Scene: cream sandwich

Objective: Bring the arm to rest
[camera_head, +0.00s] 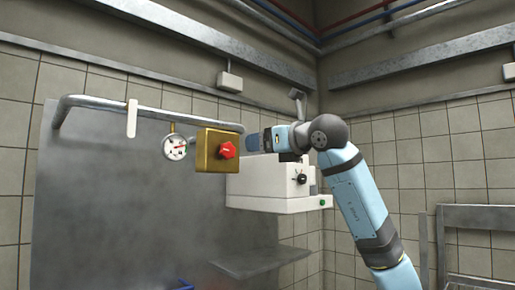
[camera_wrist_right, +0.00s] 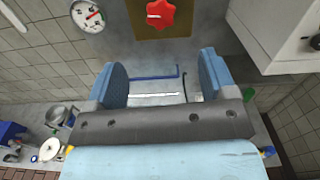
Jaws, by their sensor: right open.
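My right arm reaches in from the right of the head view, bent at a dark joint, with its light-blue links rising from the bottom right. My right gripper (camera_head: 262,141) points left in front of the white machine, close to the brass box in the picture. In the right wrist view the right gripper (camera_wrist_right: 164,72) is open. Its two blue fingers stand wide apart with nothing between them. My left gripper is not in view.
A brass box (camera_head: 217,160) with a red knob (camera_head: 227,150) and a round gauge (camera_head: 174,147) hang by a metal rail (camera_head: 90,101). A white machine (camera_head: 277,185) stands behind my gripper. A metal shelf (camera_head: 262,261) lies below. Several small items show lower left in the wrist view.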

